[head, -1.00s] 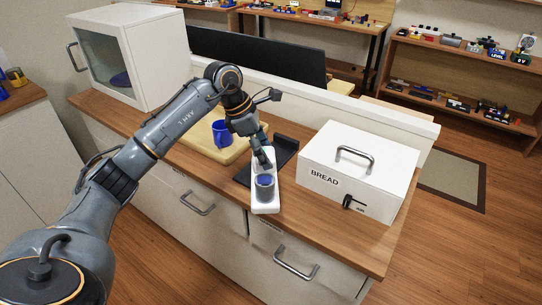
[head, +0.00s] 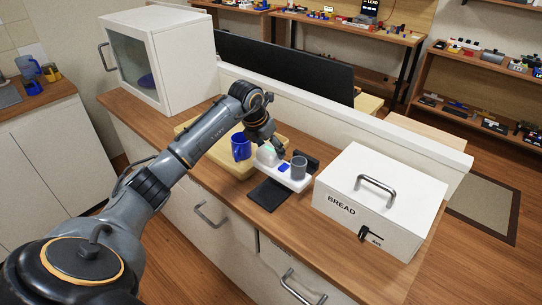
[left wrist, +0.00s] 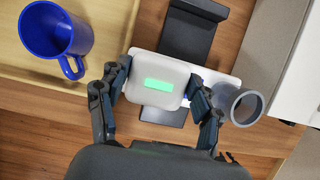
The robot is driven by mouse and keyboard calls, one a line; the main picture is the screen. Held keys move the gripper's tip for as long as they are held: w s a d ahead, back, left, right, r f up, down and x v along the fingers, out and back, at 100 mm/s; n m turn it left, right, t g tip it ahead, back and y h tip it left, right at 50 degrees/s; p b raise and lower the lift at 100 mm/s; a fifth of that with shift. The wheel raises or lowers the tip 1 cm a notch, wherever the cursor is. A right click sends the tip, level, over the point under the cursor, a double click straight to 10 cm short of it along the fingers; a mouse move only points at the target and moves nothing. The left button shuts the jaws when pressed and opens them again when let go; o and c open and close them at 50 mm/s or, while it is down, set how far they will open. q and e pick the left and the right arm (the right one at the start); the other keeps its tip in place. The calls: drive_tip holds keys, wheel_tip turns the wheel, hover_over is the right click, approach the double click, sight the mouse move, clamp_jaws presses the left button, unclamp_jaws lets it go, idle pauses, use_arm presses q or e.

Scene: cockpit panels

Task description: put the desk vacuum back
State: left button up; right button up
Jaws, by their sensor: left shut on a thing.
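The desk vacuum (head: 295,183) is a long white body with a grey cup (head: 299,167) at its right end. My left gripper (head: 272,147) is shut on its rounded left end, which bears a green strip, clear in the left wrist view (left wrist: 157,85). The fingers (left wrist: 160,88) clasp both sides of that end. The vacuum lies crosswise over a black stand (head: 268,196), whose plate shows in front of and behind it. I cannot tell whether the two touch. My right gripper is not in view.
A blue mug (head: 240,146) stands on a wooden board (head: 237,168) just left of the vacuum. A white bread box (head: 400,178) stands close on the right. A low white wall (head: 350,120) runs behind. The counter in front of the stand is clear.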

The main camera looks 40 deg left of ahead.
use_arm(q)
drive_tip(key=f, duration=0.3)
drive_tip(key=shift+w+f+p, duration=0.25)
drive_tip(key=shift+p, duration=0.15)
drive_tip(key=shift+s, duration=0.1)
drive_tip(key=shift+f, duration=0.2)
drive_tip(key=o, duration=1.8)
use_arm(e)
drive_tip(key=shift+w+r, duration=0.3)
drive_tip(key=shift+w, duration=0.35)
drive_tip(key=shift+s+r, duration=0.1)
use_arm(q)
drive_tip(key=shift+r, duration=0.25)
drive_tip(key=b+v, duration=0.2)
drive_tip(key=v, duration=0.9)
drive_tip(key=shift+s+r, duration=0.2)
drive_tip(key=shift+r, duration=0.15)
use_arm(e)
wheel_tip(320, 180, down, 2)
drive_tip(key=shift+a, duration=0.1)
